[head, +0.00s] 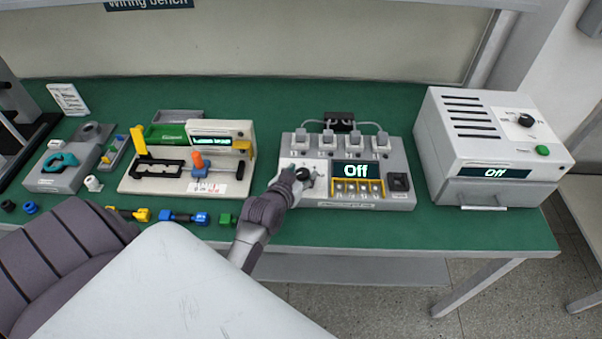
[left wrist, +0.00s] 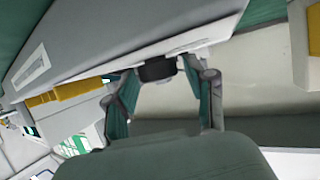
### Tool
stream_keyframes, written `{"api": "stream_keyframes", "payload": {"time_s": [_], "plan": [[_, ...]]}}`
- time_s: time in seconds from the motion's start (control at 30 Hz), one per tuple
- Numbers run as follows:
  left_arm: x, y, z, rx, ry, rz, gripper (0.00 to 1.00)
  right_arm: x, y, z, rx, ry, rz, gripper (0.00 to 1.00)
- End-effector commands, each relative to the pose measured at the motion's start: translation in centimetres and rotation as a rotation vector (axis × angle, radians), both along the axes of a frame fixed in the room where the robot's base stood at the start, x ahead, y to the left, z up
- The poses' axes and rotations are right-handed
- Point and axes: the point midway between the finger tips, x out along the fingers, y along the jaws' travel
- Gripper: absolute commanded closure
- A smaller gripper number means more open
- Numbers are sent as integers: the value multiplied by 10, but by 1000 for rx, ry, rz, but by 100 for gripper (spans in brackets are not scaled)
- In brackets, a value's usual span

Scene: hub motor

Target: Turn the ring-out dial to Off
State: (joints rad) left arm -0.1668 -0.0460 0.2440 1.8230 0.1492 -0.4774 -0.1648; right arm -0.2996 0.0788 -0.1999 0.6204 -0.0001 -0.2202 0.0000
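The ring-out unit (head: 405,201) is a grey box on the green bench, and its display (head: 356,171) reads "Off". Its black dial (head: 303,173) is on a white panel at the unit's left. My left gripper (head: 300,179) is at this dial, its fingers spread on either side. In the left wrist view the dark dial (left wrist: 157,68) shows just beyond and between the fingertips of the open gripper (left wrist: 160,75). Narrow gaps seem to remain; contact cannot be told clearly. The dial's pointer is too small to read. My right gripper is not in view.
A white oven-like box (head: 470,120) with its own black knob (head: 525,120) and an "Off" display stands at right. A fixture board (head: 150,185) and a grey tool stand (head: 60,175) are at left. Several connectors lie along the front edge. Bench space between the two units is clear.

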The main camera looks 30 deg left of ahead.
Motion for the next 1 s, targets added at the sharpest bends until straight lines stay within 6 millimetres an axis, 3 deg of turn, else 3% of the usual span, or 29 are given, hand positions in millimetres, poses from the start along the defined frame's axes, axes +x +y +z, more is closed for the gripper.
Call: {"api": "stream_keyframes", "payload": {"time_s": [0.43,0.8,1.0], "plan": [[-8,-1,3,1,0,0,35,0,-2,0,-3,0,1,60],[-75,-13,30,0,3,0,35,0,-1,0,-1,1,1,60],[-102,-18,41,0,2,0,35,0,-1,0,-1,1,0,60]]}}
